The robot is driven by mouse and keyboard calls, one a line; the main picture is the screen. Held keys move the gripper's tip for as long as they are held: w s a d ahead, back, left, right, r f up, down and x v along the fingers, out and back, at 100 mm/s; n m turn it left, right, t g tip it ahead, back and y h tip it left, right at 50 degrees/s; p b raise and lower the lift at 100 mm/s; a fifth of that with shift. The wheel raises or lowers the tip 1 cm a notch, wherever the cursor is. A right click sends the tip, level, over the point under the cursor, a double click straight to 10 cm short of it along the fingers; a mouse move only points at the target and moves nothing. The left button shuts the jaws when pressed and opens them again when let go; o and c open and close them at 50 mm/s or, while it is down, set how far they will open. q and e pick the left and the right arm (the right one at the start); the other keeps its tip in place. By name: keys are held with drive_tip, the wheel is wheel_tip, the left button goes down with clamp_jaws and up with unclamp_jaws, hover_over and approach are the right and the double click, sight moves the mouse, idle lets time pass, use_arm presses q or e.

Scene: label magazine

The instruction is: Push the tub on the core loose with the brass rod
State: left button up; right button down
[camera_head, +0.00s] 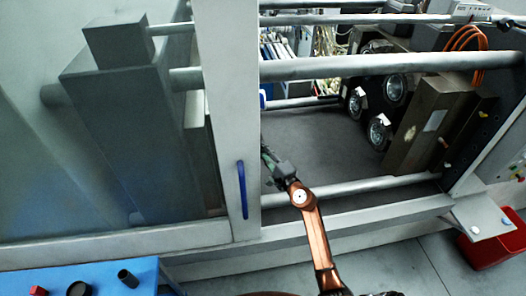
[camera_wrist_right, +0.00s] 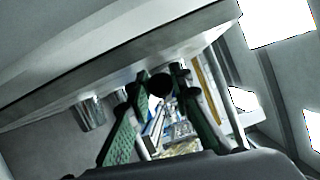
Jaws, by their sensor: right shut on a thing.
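My right arm reaches through the machine's opening in the head view, with its gripper (camera_head: 271,160) beside the white door edge. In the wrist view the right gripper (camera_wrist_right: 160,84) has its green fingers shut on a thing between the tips. Only a dark round end of it, the brass rod (camera_wrist_right: 159,84), shows; its length and brass colour are not visible. Several round shiny mould parts (camera_head: 379,130) sit on the right mould half, apart from the gripper. I cannot tell which one carries the tub. My left gripper is not in view.
Steel tie bars (camera_head: 345,66) cross the opening above and below. The white door frame (camera_head: 231,120) with a blue handle (camera_head: 242,190) stands left of the arm. A blue table (camera_head: 50,278) is at lower left, a red bin (camera_head: 485,248) at lower right. The dark bay floor is clear.

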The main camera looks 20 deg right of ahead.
drive_tip(key=shift+w+d+r+b, duration=0.15)
drive_tip(key=shift+w+b, duration=0.15)
drive_tip(key=shift+w, duration=0.3)
drive_tip(key=shift+w+d+f+b, duration=0.15)
drive_tip(key=shift+w+b, duration=0.1)
drive_tip(key=shift+w, duration=0.35)
idle(0.7)
drive_tip(key=shift+r, duration=0.1)
idle(0.5)
drive_tip(key=s+a+p, duration=0.2)
drive_tip(key=s, duration=0.7)
drive_tip(key=shift+p, duration=0.4)
idle(0.5)
